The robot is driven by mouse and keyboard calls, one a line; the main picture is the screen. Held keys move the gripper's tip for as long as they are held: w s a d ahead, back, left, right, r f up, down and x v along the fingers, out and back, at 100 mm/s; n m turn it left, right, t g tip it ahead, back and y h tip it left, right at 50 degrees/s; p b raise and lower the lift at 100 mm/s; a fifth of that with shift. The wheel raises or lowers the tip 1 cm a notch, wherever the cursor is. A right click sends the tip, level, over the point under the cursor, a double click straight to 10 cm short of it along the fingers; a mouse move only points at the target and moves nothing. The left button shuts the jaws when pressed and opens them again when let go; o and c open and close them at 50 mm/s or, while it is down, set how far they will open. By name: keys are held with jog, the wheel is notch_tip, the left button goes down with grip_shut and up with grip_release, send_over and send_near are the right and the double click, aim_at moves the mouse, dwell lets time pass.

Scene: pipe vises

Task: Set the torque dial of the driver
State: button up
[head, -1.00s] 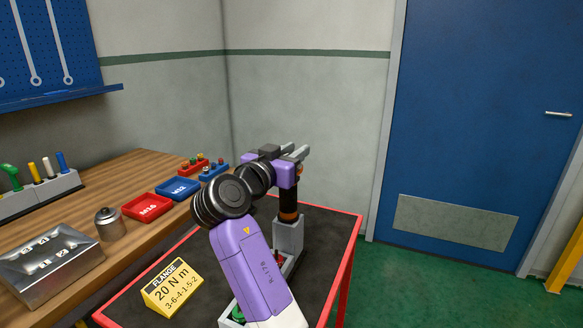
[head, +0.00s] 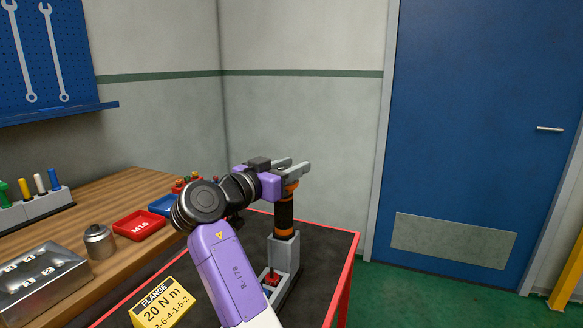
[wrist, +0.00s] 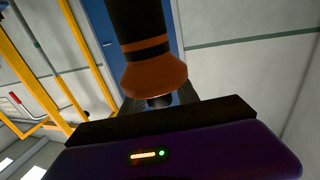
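The driver (head: 284,216), a black body with orange bands, stands upright in a grey holder (head: 283,252) on the dark-topped cart. Its orange upper end sits just beneath my gripper's fingers. My gripper (head: 291,169) is purple with two grey fingers, spread apart with a gap between them, at the driver's top. The dial's marks are not readable.
A yellow sign (head: 164,303) on the cart reads FLANGE, 20 N m, 3-6-4-1-5-2. The cart has a red rim (head: 347,270). On the wooden bench left are a red M16 tray (head: 139,224), a blue tray (head: 163,205) and a metal pot (head: 99,241).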

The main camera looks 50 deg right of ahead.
jog(key=shift+o, duration=0.6)
jog(key=a, duration=0.7)
jog(key=shift+s+a, duration=0.3)
jog(key=shift+a, duration=0.1)
